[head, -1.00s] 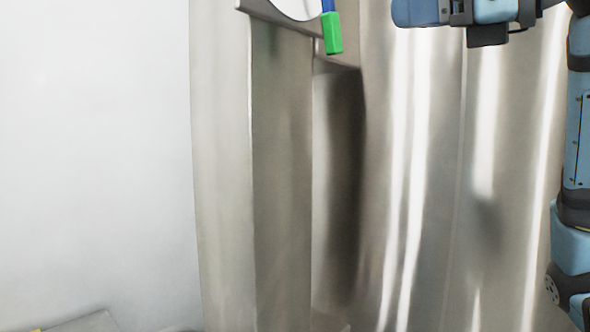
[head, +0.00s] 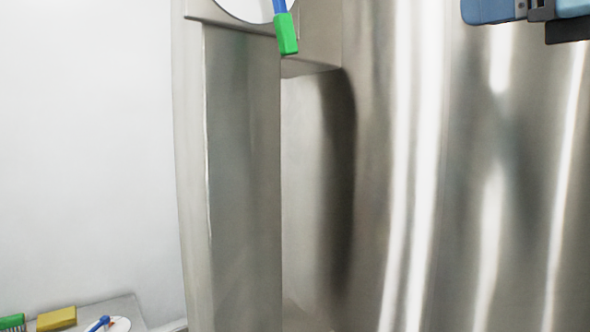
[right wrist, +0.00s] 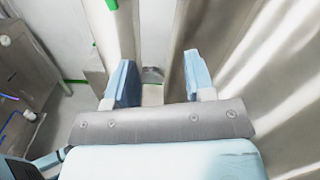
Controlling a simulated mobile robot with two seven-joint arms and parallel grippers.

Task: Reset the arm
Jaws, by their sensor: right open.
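My right gripper (head: 494,10) shows at the top right corner of the head view, cut off by the top edge. In the right wrist view its two light blue fingers (right wrist: 158,78) stand wide apart with nothing between them. It is open and empty, in front of the shiny steel surface. My left gripper is in neither view.
A large curved steel vessel (head: 460,180) fills the right of the head view. A green-ended blue tool (head: 286,33) hangs over a steel ledge (head: 235,22). At lower left, a grey surface (head: 128,305) bears a yellow block (head: 57,319) and a white disc (head: 120,325).

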